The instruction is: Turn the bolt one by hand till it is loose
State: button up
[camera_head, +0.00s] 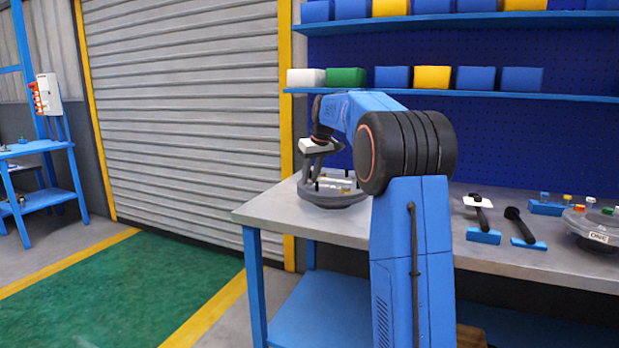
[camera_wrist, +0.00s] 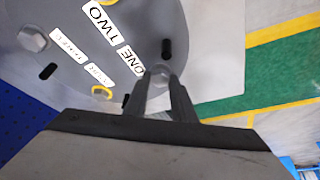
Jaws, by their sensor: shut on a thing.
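The flanged shell (camera_head: 335,201) is a round grey part on the left end of the workbench. In the wrist view its grey top (camera_wrist: 75,60) carries white labels reading ONE (camera_wrist: 131,60), TWO, THREE and FOUR. Bolt one (camera_wrist: 160,72) is a grey head beside the ONE label, partly hidden by the fingers. My gripper (camera_wrist: 160,80) is shut on it, one finger on each side; from the head it shows over the shell's left side (camera_head: 311,183). A grey bolt (camera_wrist: 33,38) is by THREE, a yellow-ringed one (camera_wrist: 102,92) by FOUR. How loose bolt one is cannot be seen.
Dark pins or slots (camera_wrist: 167,49) stand around the shell top close to my fingers. Two black-handled tools (camera_head: 518,225) on blue rests and a second round grey part (camera_head: 597,227) are at the right of the bench (camera_head: 270,213). Shelves with bins (camera_head: 431,78) hang behind.

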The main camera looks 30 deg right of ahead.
jog(key=n, duration=0.2)
jog(key=n+y, duration=0.1)
jog(key=n, duration=0.1)
jog(key=n+g+y, duration=0.1)
jog(key=n, duration=0.1)
jog(key=shift+w+d+f, duration=0.1)
jog(key=shift+d+f, duration=0.15)
jog(key=shift+d, duration=0.05)
jog(key=n, duration=0.2)
jog(key=n+g+y, duration=0.1)
jog(key=n, duration=0.3)
jog(key=shift+w+d+n+g+y, duration=0.15)
jog(key=shift+w+n+g+y, duration=0.1)
jog(key=shift+n+g+y, duration=0.15)
jog(key=shift+r, duration=0.1)
jog(key=o, duration=1.1)
jog(key=shift+c, duration=0.2)
